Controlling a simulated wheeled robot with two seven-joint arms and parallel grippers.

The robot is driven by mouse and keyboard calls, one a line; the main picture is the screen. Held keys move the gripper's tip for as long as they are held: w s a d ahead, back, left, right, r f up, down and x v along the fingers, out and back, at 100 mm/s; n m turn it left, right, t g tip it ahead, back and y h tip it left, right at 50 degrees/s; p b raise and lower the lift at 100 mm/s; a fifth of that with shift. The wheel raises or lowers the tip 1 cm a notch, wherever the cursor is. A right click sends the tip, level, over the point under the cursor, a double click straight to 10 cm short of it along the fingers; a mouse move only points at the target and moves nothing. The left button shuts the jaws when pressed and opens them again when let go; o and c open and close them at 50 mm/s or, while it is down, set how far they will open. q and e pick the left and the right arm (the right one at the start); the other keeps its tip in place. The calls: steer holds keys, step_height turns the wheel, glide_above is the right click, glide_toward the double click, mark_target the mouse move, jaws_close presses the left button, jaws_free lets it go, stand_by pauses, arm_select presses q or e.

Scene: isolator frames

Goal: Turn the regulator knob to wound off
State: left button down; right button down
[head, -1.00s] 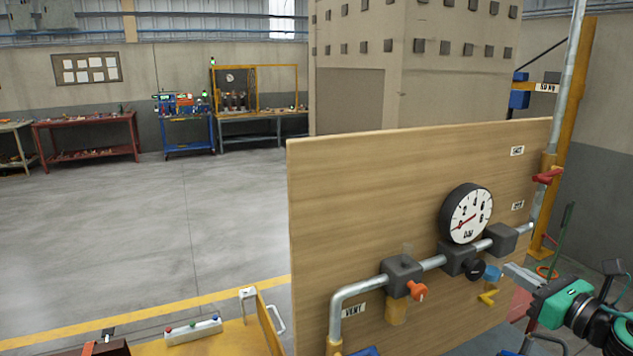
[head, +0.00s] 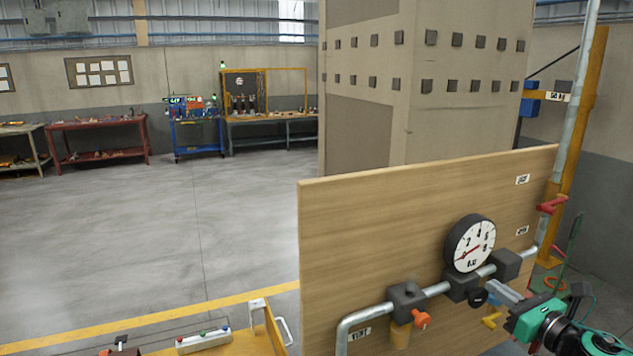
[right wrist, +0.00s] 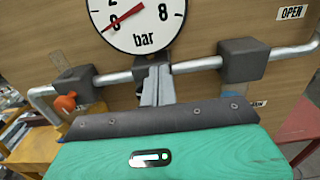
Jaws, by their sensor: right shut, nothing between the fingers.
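The regulator knob (head: 478,297) is a small black round knob on the front of a dark block on the pipe, below the gauge. My right gripper (head: 490,286) has its grey fingers shut and empty, with their tips close beside the knob. I cannot tell whether they touch it. In the right wrist view the shut fingers (right wrist: 156,84) point at the middle block, and the knob is hidden behind them. The white round gauge (head: 470,243) has a red needle pointing lower left, near the low end of its scale. My left gripper is out of view.
A wooden panel (head: 385,225) carries the pipe (head: 438,288). An orange handle (head: 421,320) is left of the knob. A blue part (head: 494,299) and a yellow handle (head: 491,321) are close to my right gripper. Open floor (head: 130,225) lies left.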

mark_target(466, 281)
steer(key=shift+w+a, duration=0.15)
steer(key=shift+w, duration=0.1)
steer(key=shift+a+f, duration=0.1)
steer(key=shift+f, duration=0.2)
stand_by(0.4)
steer(key=shift+s+a+r+p, duration=0.15)
steer(key=shift+a+p, duration=0.1)
steer(key=shift+p, duration=0.1)
steer(key=shift+s+a+p, duration=0.25)
steer(key=shift+a+p, duration=0.1)
steer(key=shift+a, duration=0.15)
steer(key=shift+s+a+p, duration=0.2)
steer(key=shift+a+p, duration=0.15)
steer(key=shift+a, duration=0.25)
steer(key=shift+s, duration=0.1)
stand_by(0.3)
